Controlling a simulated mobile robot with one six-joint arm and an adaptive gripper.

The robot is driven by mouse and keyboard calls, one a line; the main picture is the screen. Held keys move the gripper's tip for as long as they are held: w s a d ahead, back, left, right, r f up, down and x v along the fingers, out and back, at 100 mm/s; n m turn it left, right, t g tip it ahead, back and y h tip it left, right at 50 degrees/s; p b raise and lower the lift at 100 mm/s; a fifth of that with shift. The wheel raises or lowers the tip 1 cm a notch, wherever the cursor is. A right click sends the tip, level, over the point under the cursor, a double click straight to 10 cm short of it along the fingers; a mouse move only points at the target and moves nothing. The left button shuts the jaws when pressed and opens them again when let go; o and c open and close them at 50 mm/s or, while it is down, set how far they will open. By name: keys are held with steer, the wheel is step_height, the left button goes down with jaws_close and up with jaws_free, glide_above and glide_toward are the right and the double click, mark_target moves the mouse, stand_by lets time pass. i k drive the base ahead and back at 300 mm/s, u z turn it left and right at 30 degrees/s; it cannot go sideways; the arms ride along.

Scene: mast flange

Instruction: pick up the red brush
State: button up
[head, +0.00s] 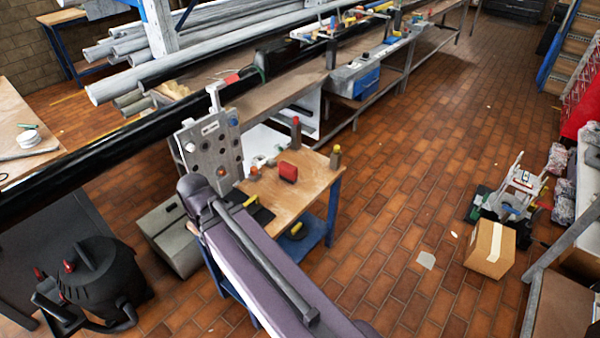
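A small red block-shaped thing (288,172) lies on the wooden top of a small blue-legged table (310,188), near the middle of the picture. It is the likeliest red brush, but it is too small to make out bristles. My purple-grey arm rises from the bottom of the view to the table's left side. My gripper does not show, so I cannot tell where it is relative to the red thing.
A grey machine plate (212,145) stands at the table's left. Dark bottles with red (296,132) and yellow (335,157) parts stand at its far edge. A black vacuum (90,275) is lower left, a cardboard box (490,248) right. Brick floor between is mostly clear.

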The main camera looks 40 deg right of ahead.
mark_target(288, 171)
steer(key=z, duration=0.6)
